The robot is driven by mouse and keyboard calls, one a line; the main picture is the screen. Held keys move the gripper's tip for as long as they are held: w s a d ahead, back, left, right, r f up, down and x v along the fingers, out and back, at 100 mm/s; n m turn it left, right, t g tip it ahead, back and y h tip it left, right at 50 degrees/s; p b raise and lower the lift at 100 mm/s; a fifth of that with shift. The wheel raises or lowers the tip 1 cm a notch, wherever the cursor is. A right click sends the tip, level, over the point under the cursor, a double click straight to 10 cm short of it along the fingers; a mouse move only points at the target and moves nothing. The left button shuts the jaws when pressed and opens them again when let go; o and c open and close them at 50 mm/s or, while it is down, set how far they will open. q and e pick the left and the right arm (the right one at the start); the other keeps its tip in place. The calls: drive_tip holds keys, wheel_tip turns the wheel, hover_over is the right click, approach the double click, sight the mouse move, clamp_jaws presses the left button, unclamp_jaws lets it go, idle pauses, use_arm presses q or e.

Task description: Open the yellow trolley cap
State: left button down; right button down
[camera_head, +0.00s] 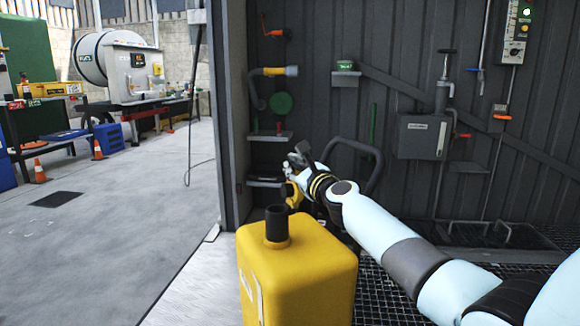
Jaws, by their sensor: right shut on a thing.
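The yellow trolley (300,270) stands in the foreground, a rounded tank with a pale label on its left side. A black cylinder (277,224) stands upright in a yellow collar on its top; I cannot tell whether it is a cap or a bare neck. My right gripper (296,174) is behind and above the trolley, apart from the black cylinder. It is shut on a small yellow thing (293,194), whose shape is partly hidden by the gripper and hard to make out. My left gripper is not in view.
A dark ribbed container wall with pipes and a grey box (423,136) stands behind my right arm. A metal grating (390,297) covers the floor at right. Open concrete floor (130,215) lies to the left, with an orange cone (40,171) and a white tank unit (128,72) beyond.

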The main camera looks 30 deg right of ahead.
drive_tip(key=shift+d+r, duration=0.1)
idle(0.3)
drive_tip(key=c, duration=1.4)
unclamp_jaws()
